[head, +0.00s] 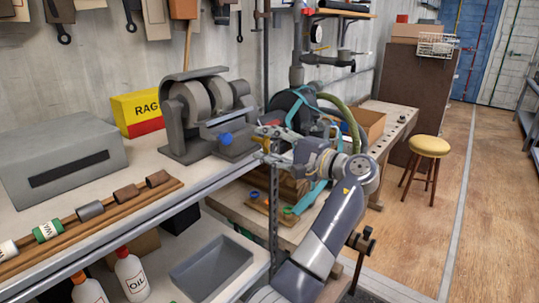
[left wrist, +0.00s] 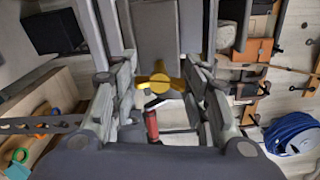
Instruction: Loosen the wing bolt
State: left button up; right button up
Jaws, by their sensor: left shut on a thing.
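The wing bolt (left wrist: 160,83) is a small yellow piece with spread wings, seen in the left wrist view against grey metal. My left gripper (left wrist: 160,88) has its two fingers on either side of it and is shut on it. In the head view my left gripper (head: 262,144) reaches from the lower right to the right end of the grey bench grinder (head: 203,112). My right gripper is not in view.
A yellow and red rag box (head: 137,112) stands behind the grinder. A grey slotted box (head: 62,160) and a wooden strip (head: 100,210) with small cans are on the left bench. A dark upright post (head: 273,215) stands close to my left arm. Open floor lies at the right by a yellow stool (head: 429,146).

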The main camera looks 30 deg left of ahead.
pick_arm(q)
jog(key=shift+n+b, duration=0.75)
jog(key=shift+n, duration=0.15)
jog(key=shift+r, duration=0.2)
jog(key=o, duration=1)
jog(key=shift+a, duration=0.1)
jog(key=shift+o, duration=0.3)
jog(key=shift+a, duration=0.15)
jog(key=shift+d+f, duration=0.2)
jog(key=shift+d, duration=0.1)
jog(key=d, duration=1.1)
jog(key=shift+s+d, duration=0.25)
jog(key=shift+s, duration=0.15)
